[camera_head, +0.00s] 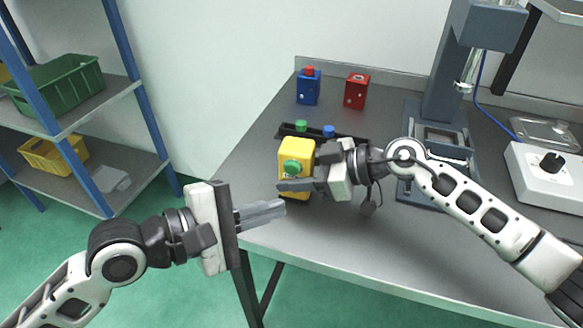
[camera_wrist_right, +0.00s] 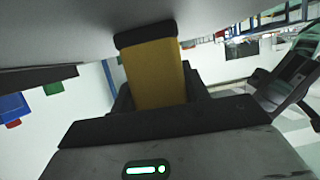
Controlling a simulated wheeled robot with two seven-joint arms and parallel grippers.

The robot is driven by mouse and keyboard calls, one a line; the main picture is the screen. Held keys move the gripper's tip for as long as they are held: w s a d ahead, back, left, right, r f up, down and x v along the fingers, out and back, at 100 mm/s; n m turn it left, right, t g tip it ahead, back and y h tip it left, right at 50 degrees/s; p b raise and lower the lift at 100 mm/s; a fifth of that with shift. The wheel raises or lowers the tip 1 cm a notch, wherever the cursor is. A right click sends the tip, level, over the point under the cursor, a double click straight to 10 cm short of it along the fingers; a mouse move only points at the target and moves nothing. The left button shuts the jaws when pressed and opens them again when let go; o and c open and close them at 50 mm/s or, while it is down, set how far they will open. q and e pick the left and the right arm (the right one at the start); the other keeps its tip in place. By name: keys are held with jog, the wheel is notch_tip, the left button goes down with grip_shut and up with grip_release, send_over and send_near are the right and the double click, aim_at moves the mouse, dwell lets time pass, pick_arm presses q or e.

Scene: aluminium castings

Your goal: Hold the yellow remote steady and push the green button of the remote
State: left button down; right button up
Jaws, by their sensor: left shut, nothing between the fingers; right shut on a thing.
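The yellow remote (camera_head: 298,151) is a yellow box with a round green button (camera_head: 291,168) on its side facing the head camera. My right gripper (camera_head: 297,186) is shut on the remote's lower part and comes in from the right. In the right wrist view the yellow body (camera_wrist_right: 155,72) shows between dark finger parts, and the green button cannot be made out. My left gripper (camera_head: 283,206) is shut and empty.
Behind the remote a dark tray (camera_head: 352,137) holds a green piece (camera_head: 301,126) and a blue piece (camera_head: 329,131). A blue box (camera_head: 308,88) and a red box (camera_head: 356,92) stand at the back. A press (camera_head: 437,90) and a white control box (camera_head: 545,180) stand right. A shelf (camera_head: 105,92) is left.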

jog(key=o, duration=1.1)
jog(key=shift+o, duration=0.2)
